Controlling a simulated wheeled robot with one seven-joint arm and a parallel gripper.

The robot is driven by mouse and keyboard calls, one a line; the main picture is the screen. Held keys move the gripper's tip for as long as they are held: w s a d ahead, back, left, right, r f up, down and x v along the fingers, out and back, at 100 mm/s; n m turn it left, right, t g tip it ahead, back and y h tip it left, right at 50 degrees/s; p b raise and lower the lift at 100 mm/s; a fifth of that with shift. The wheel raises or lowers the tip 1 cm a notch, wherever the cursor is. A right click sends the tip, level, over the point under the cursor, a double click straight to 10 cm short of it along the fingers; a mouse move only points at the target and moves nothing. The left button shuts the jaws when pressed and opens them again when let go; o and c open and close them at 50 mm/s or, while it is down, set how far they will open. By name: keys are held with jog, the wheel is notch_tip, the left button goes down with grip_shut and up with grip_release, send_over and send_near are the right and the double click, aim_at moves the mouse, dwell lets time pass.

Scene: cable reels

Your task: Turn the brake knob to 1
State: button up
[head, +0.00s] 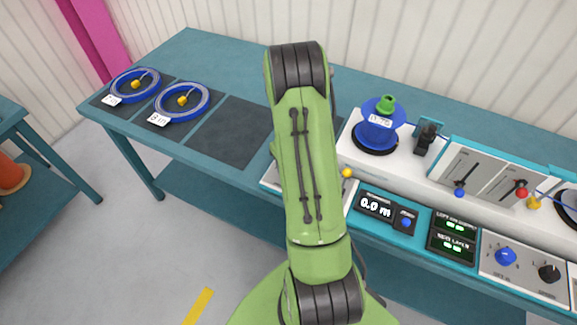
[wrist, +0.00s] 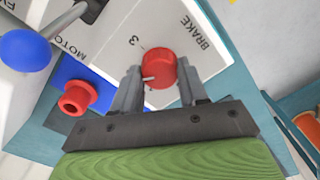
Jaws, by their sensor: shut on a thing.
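The red brake knob (wrist: 161,66) sits on a white panel marked BRAKE in the wrist view. A "3" is printed on the panel beside it; no other brake number is readable. A short white pointer shows at the knob's lower left edge, turned away from the "3". My gripper (wrist: 158,70) is shut on the knob, with one finger on each side. In the head view my green arm hides the knob and the gripper.
A blue-balled lever (wrist: 27,48) and a red button (wrist: 76,97) on a blue box stand left of the knob. In the head view, a 0.0 m display (head: 376,207), a blue reel (head: 378,133) and slider levers lie right of my arm. Two cable coils (head: 182,101) lie far left.

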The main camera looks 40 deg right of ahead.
jog(key=n+b, duration=0.1)
jog(key=n, duration=0.5)
jog(key=shift+n+b, duration=0.3)
jog(key=n+b, duration=0.1)
jog(key=n, duration=0.5)
dwell(0.4)
jog(key=o, duration=1.1)
jog(key=shift+c, duration=0.2)
notch_tip(320, 180, up, 16)
jog(key=p, duration=0.3)
jog(key=shift+f, duration=0.1)
